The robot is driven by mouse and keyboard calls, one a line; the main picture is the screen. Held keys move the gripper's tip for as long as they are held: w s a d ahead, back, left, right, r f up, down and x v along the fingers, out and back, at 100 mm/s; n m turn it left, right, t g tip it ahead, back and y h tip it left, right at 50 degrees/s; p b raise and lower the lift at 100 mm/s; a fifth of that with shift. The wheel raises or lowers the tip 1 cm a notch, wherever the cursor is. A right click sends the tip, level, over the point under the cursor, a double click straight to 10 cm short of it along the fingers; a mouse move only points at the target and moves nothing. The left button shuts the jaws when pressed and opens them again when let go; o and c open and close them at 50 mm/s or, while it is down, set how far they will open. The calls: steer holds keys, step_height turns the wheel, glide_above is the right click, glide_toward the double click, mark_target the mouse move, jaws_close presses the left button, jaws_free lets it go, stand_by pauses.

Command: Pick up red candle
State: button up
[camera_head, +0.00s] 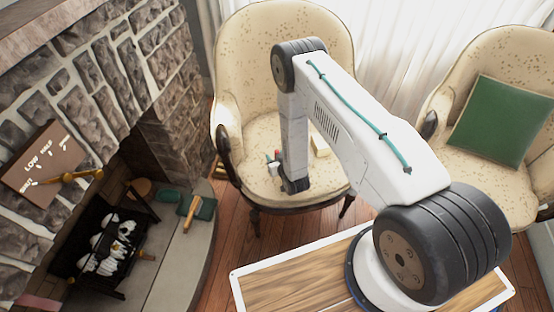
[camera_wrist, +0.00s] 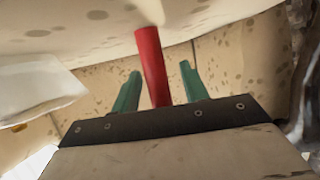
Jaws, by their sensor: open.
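The red candle (camera_wrist: 152,62) stands between the two green fingers of my gripper (camera_wrist: 158,85) in the wrist view. A gap shows on each side of it, so the fingers look apart from it. Its lower part is hidden behind the dark gripper mount. In the head view the candle (camera_head: 278,154) is a small red spot on the seat of the left armchair, close beside my gripper (camera_head: 272,163). My gripper is open, low over that seat.
The left armchair (camera_head: 250,45) has a high back and arms around the seat. A pale block (camera_head: 320,145) lies on the seat, right of my gripper. A stone fireplace (camera_head: 110,70) stands left. Another armchair with a green cushion (camera_head: 505,120) stands right.

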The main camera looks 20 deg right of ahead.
jaws_close()
steer(key=shift+r, duration=0.1)
